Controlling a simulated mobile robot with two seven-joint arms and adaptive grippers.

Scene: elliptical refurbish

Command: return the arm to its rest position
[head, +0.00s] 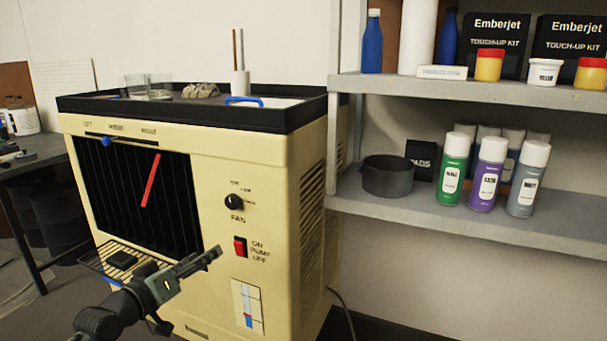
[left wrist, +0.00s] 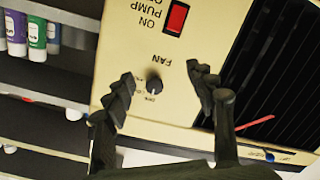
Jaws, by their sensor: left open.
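My left arm comes in from the lower left of the head view. Its gripper (head: 208,259) is in front of the cream cooler's (head: 281,180) front face, below the fan knob (head: 233,202) and left of the red pump switch (head: 240,246). In the left wrist view, turned upside down, the gripper (left wrist: 164,80) has its two fingers spread apart with nothing between them. The fan knob (left wrist: 154,86) appears between the fingers, and the red switch (left wrist: 176,18) appears beyond them. My right gripper is in neither view.
The cooler has a black grille with a red strip (head: 150,181) and a blue slider (head: 106,141). A grey shelf (head: 480,213) at the right holds spray cans (head: 453,170) and a dark pot (head: 388,177). A dark table (head: 38,158) stands at the far left.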

